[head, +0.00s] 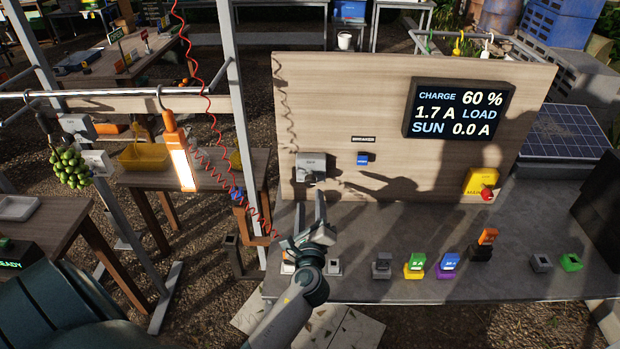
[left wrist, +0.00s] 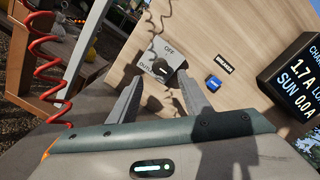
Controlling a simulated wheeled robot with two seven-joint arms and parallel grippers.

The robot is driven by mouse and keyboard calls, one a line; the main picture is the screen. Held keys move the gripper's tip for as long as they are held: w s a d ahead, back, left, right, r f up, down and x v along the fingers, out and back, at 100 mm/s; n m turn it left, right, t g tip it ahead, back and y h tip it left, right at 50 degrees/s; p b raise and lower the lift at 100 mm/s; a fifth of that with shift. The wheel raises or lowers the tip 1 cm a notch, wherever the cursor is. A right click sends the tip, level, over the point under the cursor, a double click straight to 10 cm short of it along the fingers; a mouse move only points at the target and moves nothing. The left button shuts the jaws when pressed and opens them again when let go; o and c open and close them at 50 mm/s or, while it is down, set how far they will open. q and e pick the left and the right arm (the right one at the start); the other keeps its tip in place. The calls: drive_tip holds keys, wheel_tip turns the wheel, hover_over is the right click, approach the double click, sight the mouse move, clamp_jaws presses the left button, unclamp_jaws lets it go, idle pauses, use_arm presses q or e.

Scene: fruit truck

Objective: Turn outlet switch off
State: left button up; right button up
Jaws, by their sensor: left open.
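The outlet switch is a grey box (head: 311,167) on the wooden board, left of the blue breaker. In the left wrist view its grey plate (left wrist: 152,69) carries an "OFF" mark at the top, a lower label partly readable as "OUTL", and a dark knob (left wrist: 163,71). My left gripper (head: 309,196) is open and empty, just in front of and below the box. In the left wrist view its two fingers (left wrist: 160,97) stand apart on either side below the knob, and I see no contact. My right gripper is not in view.
A blue breaker (head: 362,159) and a display (head: 459,109) reading 60 % charge, 1.7 A load and sun 0.0 A are on the board. A yellow box with a red button (head: 481,183) is at right. Several small coloured blocks stand on the grey table (head: 400,287). A red coiled cord (head: 207,100) hangs at left.

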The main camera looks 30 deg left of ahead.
sight(310, 184)
use_arm(q)
drive_tip(key=p+x, duration=0.2)
drive_tip(key=x, duration=0.8)
drive_tip(key=shift+s, duration=0.1)
drive_tip(key=c, duration=1.1)
